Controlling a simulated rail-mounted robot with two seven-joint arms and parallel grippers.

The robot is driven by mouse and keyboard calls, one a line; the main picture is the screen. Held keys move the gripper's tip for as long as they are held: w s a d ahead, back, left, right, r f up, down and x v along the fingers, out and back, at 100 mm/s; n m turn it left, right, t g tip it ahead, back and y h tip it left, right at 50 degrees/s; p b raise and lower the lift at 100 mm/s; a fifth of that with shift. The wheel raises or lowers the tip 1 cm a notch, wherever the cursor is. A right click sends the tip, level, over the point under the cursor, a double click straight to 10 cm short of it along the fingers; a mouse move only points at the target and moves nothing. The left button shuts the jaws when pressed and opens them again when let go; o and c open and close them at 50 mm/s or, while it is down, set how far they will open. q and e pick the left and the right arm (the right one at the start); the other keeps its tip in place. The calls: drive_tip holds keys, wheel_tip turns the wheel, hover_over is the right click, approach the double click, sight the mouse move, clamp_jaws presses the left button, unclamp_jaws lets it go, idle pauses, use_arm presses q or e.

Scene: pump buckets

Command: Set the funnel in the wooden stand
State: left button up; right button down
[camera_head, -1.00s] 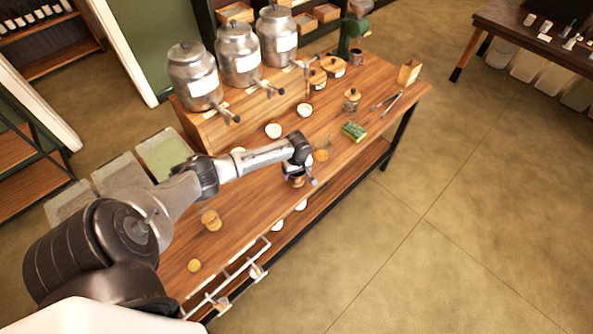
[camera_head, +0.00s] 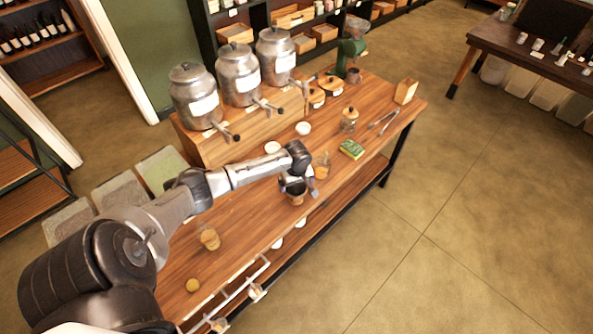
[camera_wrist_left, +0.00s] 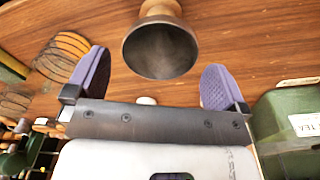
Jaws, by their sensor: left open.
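My left gripper (camera_head: 297,184) is open over the wooden table, and it also shows in the wrist view (camera_wrist_left: 157,66) with its two purple pads wide apart. A flared funnel-like piece (camera_wrist_left: 160,50), dark grey inside with a tan-brown outer side, lies ahead of the gap between the pads, touching neither. In the head view a small dark cup-like piece with a brown rim (camera_head: 297,198) is just below the gripper, probably the same piece. A round wooden piece (camera_head: 209,239) stands nearer on the table; I cannot tell whether it is the wooden stand. My right gripper is out of view.
Several metal canisters (camera_head: 238,76) stand on a wooden riser at the back. A green box (camera_head: 352,149), a lidded jar (camera_head: 349,119) and tongs (camera_head: 383,121) lie beyond the gripper. Wire coils (camera_wrist_left: 62,55) are left in the wrist view. Bare tabletop (camera_head: 243,215) shows nearer me.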

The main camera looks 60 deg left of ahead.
use_arm(q)
wheel_tip(320, 180, up, 9)
drive_tip(key=shift+d, duration=0.35)
drive_tip(key=shift+r, duration=0.1)
idle(0.5)
